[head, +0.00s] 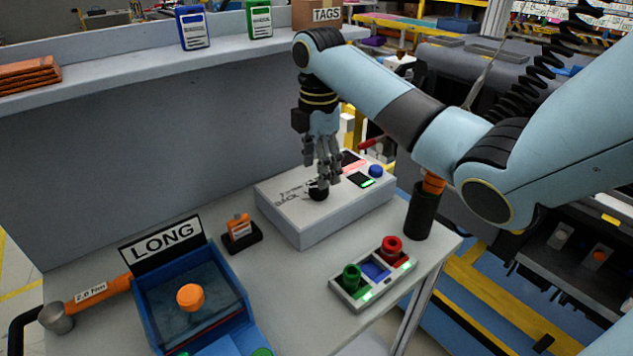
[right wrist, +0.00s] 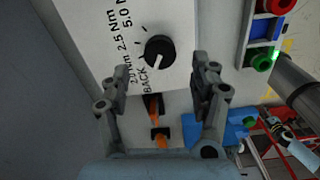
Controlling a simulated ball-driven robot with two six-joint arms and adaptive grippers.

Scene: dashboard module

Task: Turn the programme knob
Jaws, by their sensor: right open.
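The programme knob (right wrist: 159,50) is black and round with a white pointer line. It sits on top of the white box (head: 327,228), among printed labels such as "2.0 Nm", "2.5 Nm", "5.0" and "BACK". In the head view the knob (head: 318,194) shows just below my right gripper's fingertips. My right gripper (head: 323,180) points down over the box. In the right wrist view its open fingers (right wrist: 180,88) stand apart with nothing between them, and the knob appears just beyond the tips. I cannot tell the exact gap. My left gripper is not in view.
The white box also carries a blue button (head: 376,171) and a small green display (head: 361,181). A button tray (head: 345,297) lies in front. A dark holder (head: 419,212) stands right. A blue bin (head: 150,318), a hammer (head: 100,291) and an orange tool (head: 239,226) are left.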

